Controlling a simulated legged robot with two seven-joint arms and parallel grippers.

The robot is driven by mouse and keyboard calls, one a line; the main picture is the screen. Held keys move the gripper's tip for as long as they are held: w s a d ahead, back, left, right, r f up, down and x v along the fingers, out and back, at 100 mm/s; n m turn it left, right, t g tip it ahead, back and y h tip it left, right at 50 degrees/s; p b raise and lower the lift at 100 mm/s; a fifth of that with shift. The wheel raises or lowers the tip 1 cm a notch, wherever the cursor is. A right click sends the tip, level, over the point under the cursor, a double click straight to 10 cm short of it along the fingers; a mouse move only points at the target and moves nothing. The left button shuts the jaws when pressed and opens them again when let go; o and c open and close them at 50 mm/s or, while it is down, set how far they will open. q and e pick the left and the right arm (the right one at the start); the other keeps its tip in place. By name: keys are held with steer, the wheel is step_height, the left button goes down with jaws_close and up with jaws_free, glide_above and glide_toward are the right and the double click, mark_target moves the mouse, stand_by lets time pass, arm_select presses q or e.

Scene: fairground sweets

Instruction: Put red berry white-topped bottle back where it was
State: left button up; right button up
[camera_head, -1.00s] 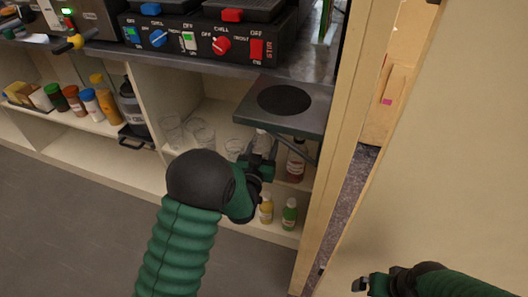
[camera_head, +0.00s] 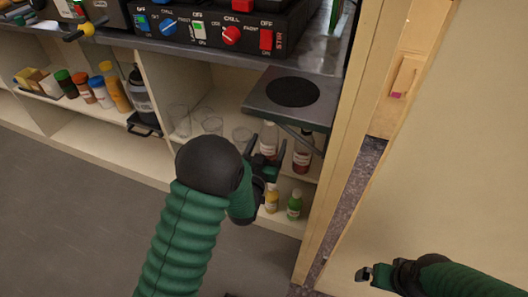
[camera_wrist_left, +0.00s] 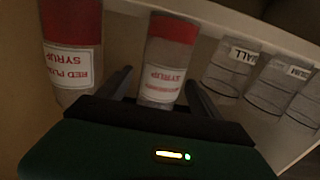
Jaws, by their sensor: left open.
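The berry bottle (camera_head: 269,136) stands upright on the shelf under the small grey side plate. It looks mostly clear, with a pale top in the head view. In the left wrist view the berry bottle (camera_wrist_left: 166,65) shows red liquid and a white syrup label, seen upside down. My left gripper (camera_head: 268,158) is open, one finger on each side of it. I cannot tell whether a finger touches it. The lower part is hidden by the gripper in the head view. My right gripper (camera_head: 368,275) is away at the lower right, its jaw opening unclear.
A red plum syrup bottle (camera_head: 303,152) stands close on the right; it also shows in the left wrist view (camera_wrist_left: 72,55). Empty glasses (camera_head: 212,125) stand to the left. The grey plate (camera_head: 314,112) overhangs. Yellow (camera_head: 272,200) and green (camera_head: 294,206) bottles stand on the shelf below.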

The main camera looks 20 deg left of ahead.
arm_select(q)
steer(key=s+f+g+p, duration=0.1)
steer(key=s+g, duration=0.6)
steer(key=s, duration=0.7)
steer(key=s+f+g+h+p, duration=0.1)
steer(key=s+f+g, duration=0.2)
steer(key=s+g, duration=0.5)
steer(key=s, duration=0.6)
steer(key=shift+s+a+m, duration=0.3)
